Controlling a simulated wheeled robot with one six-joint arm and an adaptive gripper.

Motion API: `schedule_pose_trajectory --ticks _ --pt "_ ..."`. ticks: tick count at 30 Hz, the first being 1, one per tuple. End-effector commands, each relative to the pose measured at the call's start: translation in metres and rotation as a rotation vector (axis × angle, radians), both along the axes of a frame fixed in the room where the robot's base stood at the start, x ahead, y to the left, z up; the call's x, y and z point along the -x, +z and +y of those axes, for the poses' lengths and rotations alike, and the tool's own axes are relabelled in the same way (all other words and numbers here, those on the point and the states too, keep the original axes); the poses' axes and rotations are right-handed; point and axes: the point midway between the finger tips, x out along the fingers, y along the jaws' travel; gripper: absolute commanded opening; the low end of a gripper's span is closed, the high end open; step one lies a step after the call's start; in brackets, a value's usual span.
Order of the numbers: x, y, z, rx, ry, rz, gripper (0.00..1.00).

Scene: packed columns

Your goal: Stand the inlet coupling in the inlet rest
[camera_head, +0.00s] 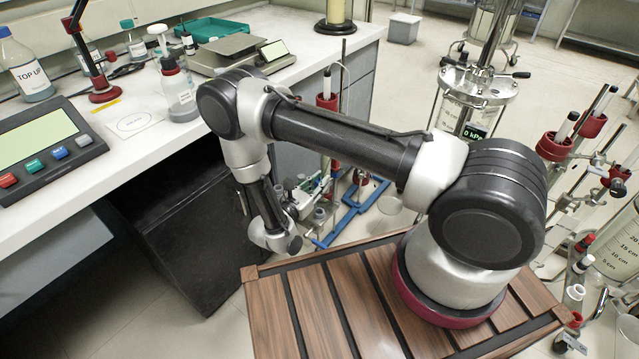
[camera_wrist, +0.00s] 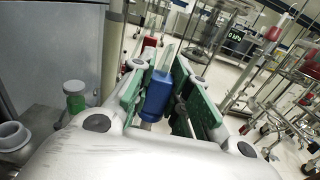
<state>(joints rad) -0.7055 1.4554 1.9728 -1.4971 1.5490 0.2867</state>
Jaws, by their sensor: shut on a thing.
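My gripper (camera_wrist: 160,100) has green-lined fingers shut on a blue cylindrical piece (camera_wrist: 157,94), which I take to be the inlet coupling. The piece sits between the pads with a pale stub at its near end. In the head view my gripper (camera_head: 314,190) is small, low beside the bench and near a blue stand frame (camera_head: 352,208). The held piece is not clear there. I cannot tell for sure which thing is the inlet rest.
The white bench (camera_head: 150,150) carries bottles and a scale. A clear column (camera_head: 470,105) and rods with red clamps (camera_head: 553,146) stand to the right.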

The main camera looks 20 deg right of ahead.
Motion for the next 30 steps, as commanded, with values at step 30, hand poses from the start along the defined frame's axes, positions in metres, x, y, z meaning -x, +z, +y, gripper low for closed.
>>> schedule_pose_trajectory --ticks 30 --pt "0.000 -0.058 0.000 0.001 -0.001 0.001 0.00"
